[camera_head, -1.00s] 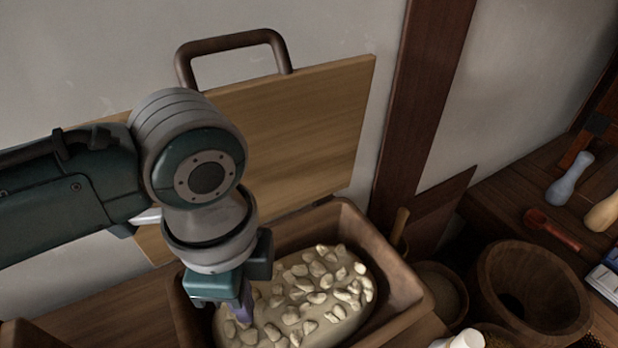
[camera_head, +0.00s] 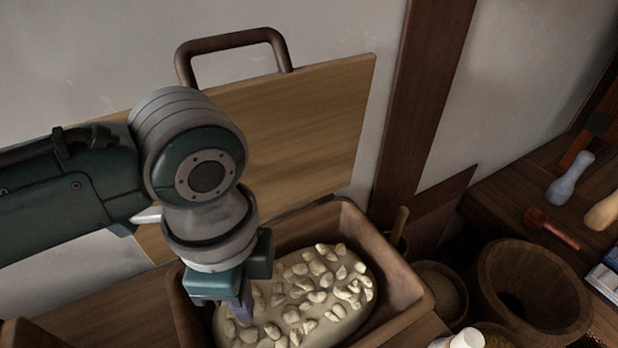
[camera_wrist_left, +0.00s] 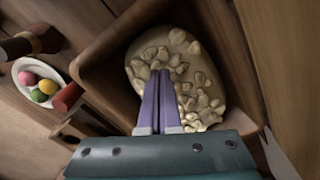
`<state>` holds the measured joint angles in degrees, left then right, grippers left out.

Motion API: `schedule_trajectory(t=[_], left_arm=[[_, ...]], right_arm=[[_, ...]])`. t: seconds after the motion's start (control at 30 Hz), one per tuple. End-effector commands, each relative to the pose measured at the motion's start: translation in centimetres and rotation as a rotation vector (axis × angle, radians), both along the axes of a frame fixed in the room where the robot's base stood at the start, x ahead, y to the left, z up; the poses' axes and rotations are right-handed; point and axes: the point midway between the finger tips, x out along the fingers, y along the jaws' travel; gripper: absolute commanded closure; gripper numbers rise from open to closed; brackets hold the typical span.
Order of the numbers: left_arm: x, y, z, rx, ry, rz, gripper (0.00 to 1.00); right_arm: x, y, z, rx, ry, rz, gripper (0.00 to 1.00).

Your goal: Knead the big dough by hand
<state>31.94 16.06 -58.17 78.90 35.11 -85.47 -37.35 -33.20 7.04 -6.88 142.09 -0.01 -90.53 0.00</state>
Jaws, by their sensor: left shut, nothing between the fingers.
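The big dough (camera_head: 345,318) is a pale rounded mass with several light lumps on top. It lies in a brown wooden trough (camera_head: 408,288) with sloping walls. My left gripper (camera_head: 243,312) points down over the left part of the dough. In the left wrist view its two purple fingers (camera_wrist_left: 158,100) are closed together, with nothing between them, in front of the dough (camera_wrist_left: 205,75). I cannot tell whether the fingertips touch the dough. My right gripper is not in view.
A wooden board (camera_head: 320,110) with a handle leans on the wall behind the trough. To the right stand a round wooden bowl (camera_head: 490,275), a red spoon (camera_head: 553,230) and a blue-grey pestle-like object (camera_head: 570,180). The wrist view shows a white dish (camera_wrist_left: 24,67) with coloured balls.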

Motion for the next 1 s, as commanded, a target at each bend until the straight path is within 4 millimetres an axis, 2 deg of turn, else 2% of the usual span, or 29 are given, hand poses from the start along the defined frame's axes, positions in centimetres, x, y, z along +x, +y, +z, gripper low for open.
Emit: schedule_trajectory(t=[0.37,0.83,1.0], left_arm=[[0.0,0.0,-0.1,0.000,0.000,0.000,1.00],[0.0,0.0,-2.9,0.000,0.000,-0.001,1.00],[0.0,0.0,-2.7,0.001,0.000,0.000,1.00]], right_arm=[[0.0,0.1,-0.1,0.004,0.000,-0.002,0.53],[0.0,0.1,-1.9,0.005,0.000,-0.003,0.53],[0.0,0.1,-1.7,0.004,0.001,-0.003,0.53]])
